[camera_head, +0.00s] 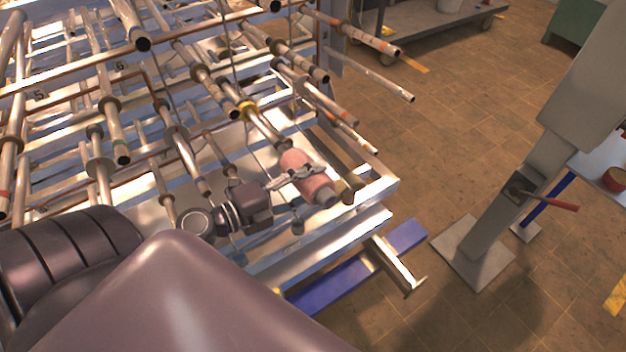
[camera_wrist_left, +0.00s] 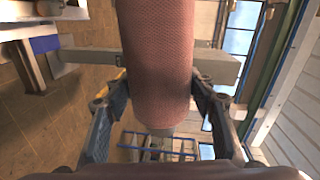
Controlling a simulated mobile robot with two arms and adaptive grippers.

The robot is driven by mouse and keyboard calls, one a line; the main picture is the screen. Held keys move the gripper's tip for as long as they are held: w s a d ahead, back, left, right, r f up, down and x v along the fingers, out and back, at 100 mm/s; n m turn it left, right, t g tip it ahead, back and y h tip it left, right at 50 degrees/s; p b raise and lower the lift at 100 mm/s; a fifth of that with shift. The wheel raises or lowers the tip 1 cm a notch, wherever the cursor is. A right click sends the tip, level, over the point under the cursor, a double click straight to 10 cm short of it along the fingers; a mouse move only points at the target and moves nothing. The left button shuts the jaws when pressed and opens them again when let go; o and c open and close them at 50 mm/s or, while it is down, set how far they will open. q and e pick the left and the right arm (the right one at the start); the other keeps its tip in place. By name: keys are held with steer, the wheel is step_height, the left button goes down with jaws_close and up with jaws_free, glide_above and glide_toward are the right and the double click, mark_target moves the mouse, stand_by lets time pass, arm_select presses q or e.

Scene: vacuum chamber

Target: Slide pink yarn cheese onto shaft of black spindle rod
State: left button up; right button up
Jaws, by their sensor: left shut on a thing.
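The pink yarn cheese (camera_head: 308,178) is a dusty-pink cylinder with a grey core end sticking out at its lower right. It also fills the upper middle of the left wrist view (camera_wrist_left: 158,50). My left gripper (camera_head: 298,174) is shut on it, with a finger on each side; both fingers show in the left wrist view (camera_wrist_left: 160,100). A rod with a yellow collar (camera_head: 266,126) runs down toward the cheese's upper-left end, roughly in line with it. I cannot tell whether the rod enters the core, nor which rod is the black spindle. My right gripper is not in view.
A metal rack (camera_head: 340,215) carries many slanted rods with coloured tips close around the cheese. A grey post (camera_head: 490,220) with a red-handled lever stands at the right. Tiled floor (camera_head: 450,120) is open between rack and post.

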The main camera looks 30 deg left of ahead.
mark_target(293, 162)
arm_select(q)
steer(key=shift+w+a+f+b, duration=0.1)
steer(key=shift+w+a+b, duration=0.3)
steer(key=shift+a, duration=0.85)
steer(key=shift+w+a+f+b, duration=0.15)
steer(key=shift+w+a, duration=0.5)
steer(key=shift+a, duration=0.6)
steer(key=shift+w+a+b, duration=0.25)
steer(key=shift+w+a, duration=0.25)
steer(key=shift+a, duration=0.75)
steer(key=shift+d, duration=0.15)
steer(key=shift+s+d+r+p, duration=0.1)
steer(key=shift+s+d+p, duration=0.2)
steer(key=shift+d+p, duration=0.25)
steer(key=shift+s+d+r+p, duration=0.1)
steer(key=shift+s+d+p, duration=0.25)
steer(key=shift+d, duration=0.3)
steer(key=shift+s+d+r+p, duration=0.1)
steer(key=shift+s+d+p, duration=0.3)
steer(key=shift+d, duration=0.4)
steer(key=shift+s+d+p, duration=0.2)
steer(key=shift+d+p, duration=0.25)
steer(key=shift+d, duration=0.4)
steer(key=shift+s+d+r+p, duration=0.1)
steer(key=shift+s+d+p, duration=0.3)
steer(key=shift+d, duration=0.4)
steer(key=shift+w, duration=0.1)
steer(key=shift+p, duration=0.6)
steer(key=shift+a+f, duration=0.1)
